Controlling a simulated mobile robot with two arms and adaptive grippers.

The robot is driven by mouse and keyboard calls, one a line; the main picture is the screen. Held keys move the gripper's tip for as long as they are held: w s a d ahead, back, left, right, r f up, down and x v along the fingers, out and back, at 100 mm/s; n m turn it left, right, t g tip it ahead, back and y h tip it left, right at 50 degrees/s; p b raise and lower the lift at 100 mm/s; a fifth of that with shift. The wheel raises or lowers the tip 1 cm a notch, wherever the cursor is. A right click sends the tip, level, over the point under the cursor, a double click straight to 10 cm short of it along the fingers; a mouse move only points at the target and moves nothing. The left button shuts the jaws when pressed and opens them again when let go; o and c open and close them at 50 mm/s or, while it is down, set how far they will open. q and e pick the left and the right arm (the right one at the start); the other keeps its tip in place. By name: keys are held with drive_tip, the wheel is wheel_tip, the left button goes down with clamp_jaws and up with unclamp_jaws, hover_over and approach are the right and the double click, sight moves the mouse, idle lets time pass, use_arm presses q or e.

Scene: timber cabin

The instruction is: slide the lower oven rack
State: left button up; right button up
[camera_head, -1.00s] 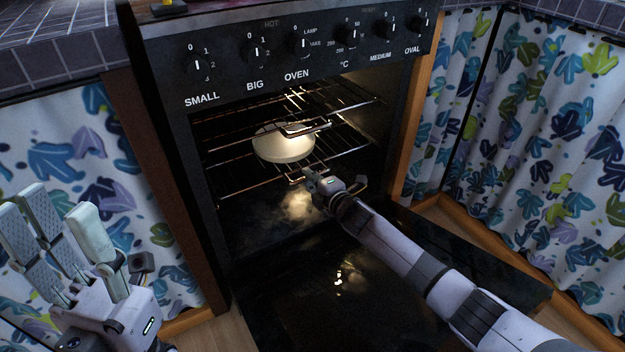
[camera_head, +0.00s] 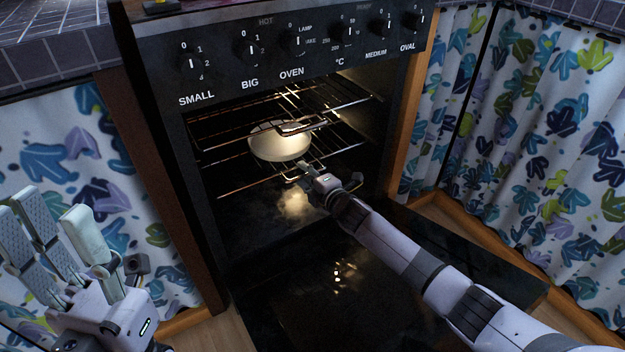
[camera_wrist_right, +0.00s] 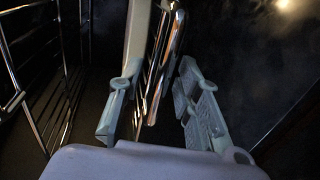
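The lower oven rack (camera_head: 239,187) is a wire rack inside the open, lit oven, below another wire rack (camera_head: 240,127). A pale round dish (camera_head: 279,150) sits inside the oven, apparently on the lower rack. My right gripper (camera_head: 307,175) is at the lower rack's front edge. In the right wrist view its fingers (camera_wrist_right: 155,108) are apart, with a shiny metal bar (camera_wrist_right: 166,65) between them; I cannot tell whether they touch it. My left gripper (camera_head: 62,232) is at the far left, its fingers spread and empty, away from the oven.
The oven door (camera_head: 350,285) is folded down under my right arm. The control panel with knobs (camera_head: 290,45) is above the opening. Wooden side panels (camera_head: 160,190) and patterned curtains (camera_head: 535,130) flank the oven. Wire bars (camera_wrist_right: 40,85) fill the left of the wrist view.

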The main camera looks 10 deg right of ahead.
drive_tip(key=v, duration=1.1)
drive_tip(key=shift+s+d, duration=0.15)
drive_tip(key=shift+s, duration=0.2)
drive_tip(key=shift+r, duration=0.1)
